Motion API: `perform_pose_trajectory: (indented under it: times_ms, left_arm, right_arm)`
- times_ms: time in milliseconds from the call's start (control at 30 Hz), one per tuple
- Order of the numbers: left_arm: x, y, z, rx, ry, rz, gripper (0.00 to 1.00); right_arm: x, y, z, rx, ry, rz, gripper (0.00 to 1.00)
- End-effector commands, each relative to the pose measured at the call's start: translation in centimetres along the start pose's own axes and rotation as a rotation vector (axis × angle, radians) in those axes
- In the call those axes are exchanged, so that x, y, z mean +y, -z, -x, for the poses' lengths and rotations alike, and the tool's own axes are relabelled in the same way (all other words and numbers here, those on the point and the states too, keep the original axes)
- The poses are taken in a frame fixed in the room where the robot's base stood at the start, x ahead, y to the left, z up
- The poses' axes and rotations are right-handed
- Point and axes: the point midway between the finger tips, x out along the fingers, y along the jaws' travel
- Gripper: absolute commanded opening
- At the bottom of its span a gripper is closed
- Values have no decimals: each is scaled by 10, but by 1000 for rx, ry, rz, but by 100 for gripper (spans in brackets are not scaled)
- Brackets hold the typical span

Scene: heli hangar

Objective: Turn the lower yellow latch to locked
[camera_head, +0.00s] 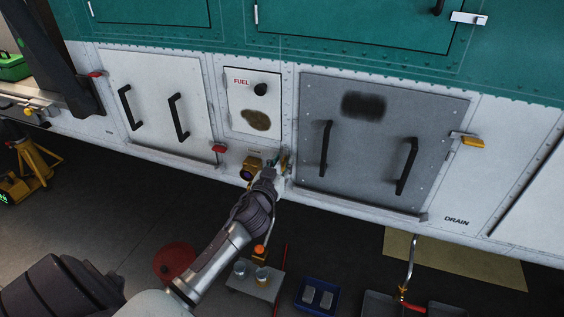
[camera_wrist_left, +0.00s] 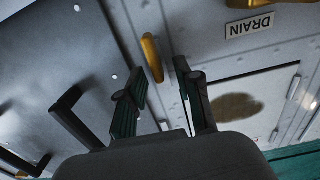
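The lower yellow latch (camera_head: 284,159) is a slim yellow handle at the lower left edge of the grey panel, partly hidden by my left gripper (camera_head: 275,167). In the left wrist view the latch (camera_wrist_left: 152,58) stands lengthwise just beyond the fingertips, nearer the left-hand finger. My left gripper (camera_wrist_left: 160,78) is open, with a gap between its two dark green-padded fingers. I see nothing held, and cannot tell whether a finger touches the latch. Another yellow latch (camera_head: 467,139) sits at the right edge of the grey panel. My right gripper is not in view.
A brass-coloured fitting (camera_head: 249,166) sticks out just left of my left gripper, under the FUEL panel (camera_head: 252,104). The grey panel (camera_head: 345,120) has two black handles. Below stand a small table (camera_head: 245,284) with jars and a blue bin (camera_head: 318,296).

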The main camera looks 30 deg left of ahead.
Motion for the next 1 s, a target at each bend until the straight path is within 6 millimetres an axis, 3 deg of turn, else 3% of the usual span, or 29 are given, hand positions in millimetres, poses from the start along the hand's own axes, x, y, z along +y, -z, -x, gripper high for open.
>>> perform_pose_trajectory:
  times_ms: [33, 167, 200, 667, 1000]
  left_arm:
    - [0, 0, 0, 0, 0, 0, 23]
    - [0, 0, 0, 0, 0, 0, 2]
    - [0, 0, 0, 0, 0, 0, 0]
    - [1, 0, 0, 0, 0, -53, 0]
    - [6, -1, 0, 0, 0, -297, 0]
  right_arm:
    - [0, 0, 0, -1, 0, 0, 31]
    - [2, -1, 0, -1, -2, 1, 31]
    - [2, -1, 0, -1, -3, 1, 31]
    - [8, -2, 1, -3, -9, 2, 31]
    - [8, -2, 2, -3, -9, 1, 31]
